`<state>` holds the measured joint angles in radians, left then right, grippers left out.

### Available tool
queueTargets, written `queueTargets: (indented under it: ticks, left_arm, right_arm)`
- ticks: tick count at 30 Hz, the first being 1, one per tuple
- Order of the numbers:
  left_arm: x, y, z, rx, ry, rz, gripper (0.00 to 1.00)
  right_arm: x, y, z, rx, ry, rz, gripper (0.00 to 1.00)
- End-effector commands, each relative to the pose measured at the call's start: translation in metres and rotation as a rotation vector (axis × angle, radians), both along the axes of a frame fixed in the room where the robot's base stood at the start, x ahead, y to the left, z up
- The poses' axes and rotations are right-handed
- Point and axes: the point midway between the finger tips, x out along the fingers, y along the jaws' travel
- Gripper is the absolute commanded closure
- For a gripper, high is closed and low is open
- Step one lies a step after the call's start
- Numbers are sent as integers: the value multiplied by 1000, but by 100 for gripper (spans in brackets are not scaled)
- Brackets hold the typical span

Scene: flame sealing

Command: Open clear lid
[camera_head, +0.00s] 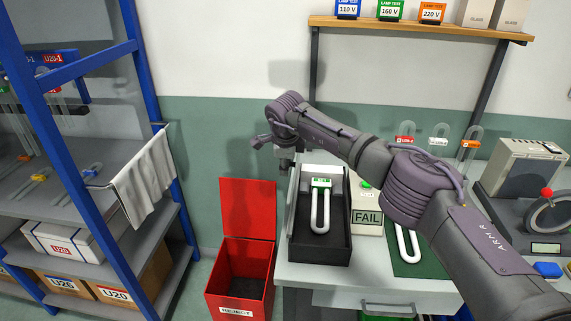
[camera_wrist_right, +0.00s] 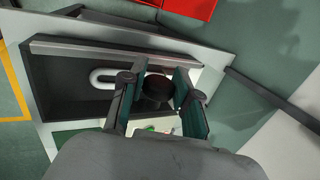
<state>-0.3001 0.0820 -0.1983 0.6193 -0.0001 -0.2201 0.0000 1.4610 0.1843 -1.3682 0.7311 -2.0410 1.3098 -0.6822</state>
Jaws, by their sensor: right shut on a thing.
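A black tester box (camera_head: 320,247) stands at the left end of the bench, with a white U-shaped lamp (camera_head: 320,222) inside. A thin, greyish see-through panel (camera_head: 292,205), seemingly the clear lid, stands steeply along the box's left side. The box opening shows uncovered. My right gripper (camera_head: 286,165) is at the box's back left corner, above the bench. In the right wrist view my right gripper (camera_wrist_right: 158,98) is shut on a dark round knob (camera_wrist_right: 157,86). Whether the knob joins the lid is hidden. The lamp's bend (camera_wrist_right: 103,77) shows beside the fingers. My left gripper is not in view.
A red open bin (camera_head: 240,280) stands on the floor left of the bench. A blue-framed shelf (camera_head: 60,150) stands at left.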

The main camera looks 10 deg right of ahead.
Motion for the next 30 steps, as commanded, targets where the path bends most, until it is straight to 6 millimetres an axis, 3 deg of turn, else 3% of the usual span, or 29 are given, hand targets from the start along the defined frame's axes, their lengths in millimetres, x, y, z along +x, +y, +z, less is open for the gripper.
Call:
queueTargets:
  ticks: [2,3,7,19,30]
  left_arm:
    - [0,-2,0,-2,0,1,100]
    - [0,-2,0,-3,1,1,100]
    - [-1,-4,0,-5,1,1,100]
    - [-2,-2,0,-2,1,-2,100]
    - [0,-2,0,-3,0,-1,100]
  right_arm:
    - [0,1,0,2,-2,3,100]
    - [0,1,0,2,-2,3,67]
    - [0,1,0,2,-1,3,46]
    - [-2,1,7,2,-2,3,45]
    - [-29,6,74,2,-3,4,45]
